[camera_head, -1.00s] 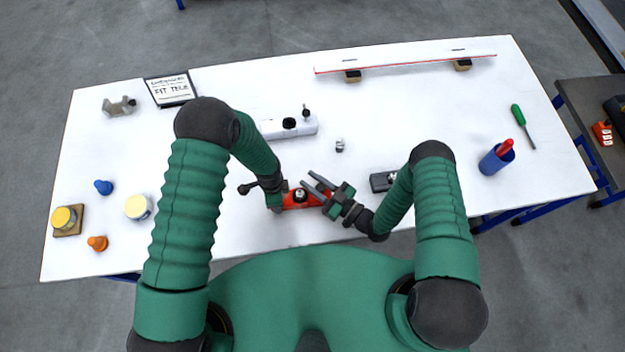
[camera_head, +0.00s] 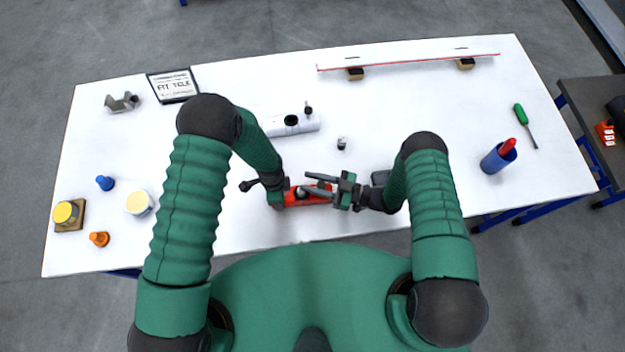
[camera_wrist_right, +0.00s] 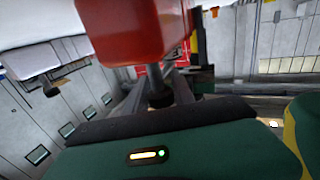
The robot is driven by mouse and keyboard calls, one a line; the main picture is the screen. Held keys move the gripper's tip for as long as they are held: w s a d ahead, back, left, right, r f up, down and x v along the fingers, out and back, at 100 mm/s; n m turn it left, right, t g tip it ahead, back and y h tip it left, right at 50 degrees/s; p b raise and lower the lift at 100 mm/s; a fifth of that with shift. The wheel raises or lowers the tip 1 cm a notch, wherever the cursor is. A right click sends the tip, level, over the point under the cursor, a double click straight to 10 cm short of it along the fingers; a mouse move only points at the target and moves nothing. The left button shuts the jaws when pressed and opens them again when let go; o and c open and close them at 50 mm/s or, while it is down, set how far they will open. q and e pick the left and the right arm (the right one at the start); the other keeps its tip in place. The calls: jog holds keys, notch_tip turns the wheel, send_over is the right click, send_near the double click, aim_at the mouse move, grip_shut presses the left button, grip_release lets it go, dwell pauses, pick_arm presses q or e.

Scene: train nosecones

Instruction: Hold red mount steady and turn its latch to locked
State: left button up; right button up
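The red mount (camera_head: 310,198) lies on the white table close to its front edge, and its red body also fills the top of the right wrist view (camera_wrist_right: 130,28). My left gripper (camera_head: 279,193) is at the mount's left end; its fingers are mostly hidden by the arm, so I cannot tell its closure. My right gripper (camera_head: 322,184) reaches in from the right with its fingers apart, on either side of the dark latch knob (camera_head: 300,192) on the mount. In the right wrist view a dark round piece (camera_wrist_right: 159,92) sits between the fingers.
A white block with black knobs (camera_head: 291,123) and a small metal part (camera_head: 341,143) lie behind the mount. A blue cup (camera_head: 497,158) stands at right.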

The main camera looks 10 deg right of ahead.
jog(key=o, duration=0.3)
pick_arm(q)
jog(key=shift+d, duration=0.1)
pick_arm(e)
jog(key=v, duration=1.2)
pick_arm(q)
jog(key=o, duration=1.6)
jog(key=shift+o, duration=0.2)
